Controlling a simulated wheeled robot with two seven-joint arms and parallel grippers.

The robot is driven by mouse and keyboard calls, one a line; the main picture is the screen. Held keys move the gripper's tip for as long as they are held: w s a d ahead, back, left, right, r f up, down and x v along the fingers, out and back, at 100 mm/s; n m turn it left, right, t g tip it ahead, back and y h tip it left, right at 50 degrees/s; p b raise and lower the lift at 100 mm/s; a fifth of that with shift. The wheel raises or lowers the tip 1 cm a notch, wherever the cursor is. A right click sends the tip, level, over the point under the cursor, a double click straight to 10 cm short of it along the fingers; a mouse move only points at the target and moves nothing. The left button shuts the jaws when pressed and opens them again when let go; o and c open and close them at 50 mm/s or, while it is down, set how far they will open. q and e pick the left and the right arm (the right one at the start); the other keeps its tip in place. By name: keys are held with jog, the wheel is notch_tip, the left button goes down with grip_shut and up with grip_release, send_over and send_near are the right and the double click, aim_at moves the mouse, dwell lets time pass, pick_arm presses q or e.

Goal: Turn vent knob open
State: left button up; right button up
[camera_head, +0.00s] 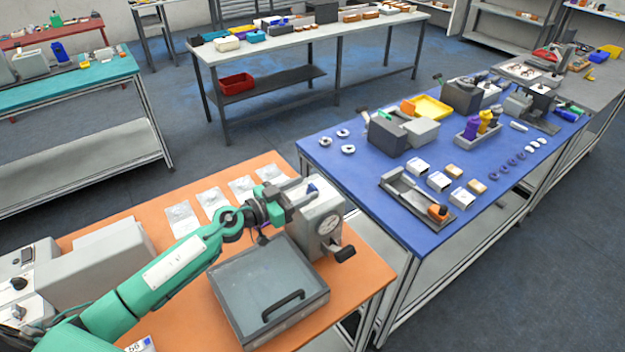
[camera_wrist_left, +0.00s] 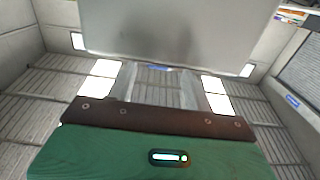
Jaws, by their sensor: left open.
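A grey machine (camera_head: 318,215) with a round dial stands at the right back of the orange table. A black knob (camera_head: 344,253) sticks out low on its front, and a small blue part (camera_head: 312,189) sits on its top. I cannot tell for sure which is the vent knob. My left gripper (camera_head: 286,194) is at the machine's upper left side, apart from the black knob. In the left wrist view its fingers (camera_wrist_left: 158,85) are spread with nothing between them, facing a plain grey surface (camera_wrist_left: 170,30). My right gripper is not in view.
A grey lidded case (camera_head: 262,283) with a black handle lies in front of the machine. Several clear packets (camera_head: 212,200) lie behind my left arm.

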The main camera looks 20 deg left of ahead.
aim_at(311, 186)
pick_arm(q)
jog(key=x, duration=0.2)
jog(key=shift+w+d, duration=0.15)
jog(key=shift+d, duration=0.1)
jog(key=shift+w+d, duration=0.25)
jog(key=shift+w, duration=0.2)
jog(key=shift+d, duration=0.1)
jog(key=shift+c, duration=0.3)
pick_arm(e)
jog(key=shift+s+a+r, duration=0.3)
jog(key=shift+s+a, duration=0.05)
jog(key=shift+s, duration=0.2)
pick_arm(q)
jog(key=c, duration=0.9)
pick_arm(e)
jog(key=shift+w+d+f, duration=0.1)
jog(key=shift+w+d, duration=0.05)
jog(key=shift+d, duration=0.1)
